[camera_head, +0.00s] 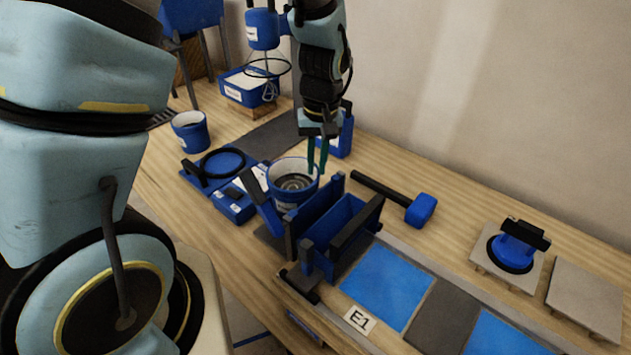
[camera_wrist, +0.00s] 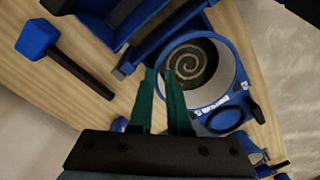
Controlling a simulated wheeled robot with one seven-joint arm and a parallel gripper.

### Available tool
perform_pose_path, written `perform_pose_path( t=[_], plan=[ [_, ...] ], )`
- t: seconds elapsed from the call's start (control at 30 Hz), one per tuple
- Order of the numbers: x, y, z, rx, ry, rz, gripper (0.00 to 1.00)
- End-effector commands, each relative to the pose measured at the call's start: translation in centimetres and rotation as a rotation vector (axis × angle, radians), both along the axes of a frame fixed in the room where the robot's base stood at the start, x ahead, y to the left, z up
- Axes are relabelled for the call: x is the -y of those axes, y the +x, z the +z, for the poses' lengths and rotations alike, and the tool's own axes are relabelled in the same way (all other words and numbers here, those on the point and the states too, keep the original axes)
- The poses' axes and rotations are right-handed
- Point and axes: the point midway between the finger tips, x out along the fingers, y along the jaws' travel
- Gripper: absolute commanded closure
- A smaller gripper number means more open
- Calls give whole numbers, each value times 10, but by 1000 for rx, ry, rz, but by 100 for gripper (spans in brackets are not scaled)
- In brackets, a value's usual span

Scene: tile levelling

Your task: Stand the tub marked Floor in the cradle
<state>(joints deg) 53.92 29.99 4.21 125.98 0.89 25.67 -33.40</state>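A blue tub (camera_head: 284,199) with a pale rim and grey spiral-marked contents stands upright on the bench; the wrist view shows it from above (camera_wrist: 240,72). A second blue tub (camera_head: 190,133) with a white label stands farther left. I cannot read which is marked Floor. A blue frame with dark bars (camera_head: 345,215), possibly the cradle, stands right beside the nearer tub; their contact is unclear. My gripper (camera_head: 317,172) points down at that tub's rim. Its green fingers are apart (camera_wrist: 159,74), seemingly astride the rim, with a gap between them.
A blue mallet (camera_head: 421,210) lies right of the frame. A blue suction lifter (camera_head: 516,245) sits on a grey tile. A blue plate with a black ring (camera_head: 221,163) lies left of the nearer tub. Blue tiles (camera_head: 386,285) line the front right. A wall bounds the back.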

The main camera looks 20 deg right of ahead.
Motion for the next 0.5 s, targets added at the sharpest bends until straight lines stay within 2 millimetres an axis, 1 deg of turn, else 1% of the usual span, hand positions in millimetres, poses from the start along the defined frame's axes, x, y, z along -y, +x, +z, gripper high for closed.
perform_pose_path(
  t=[0.03, 0.1, 0.2, 0.33, 0.5],
  plan=[
    [2, 1, 9, 4, -4, 0, 84],
    [2, 0, 21, 3, -4, 0, 84],
    [2, 0, 33, 2, -2, 0, 84],
    [2, 0, 41, 1, -1, 1, 84],
    [1, 0, 44, 0, 0, 2, 84]
  ],
)
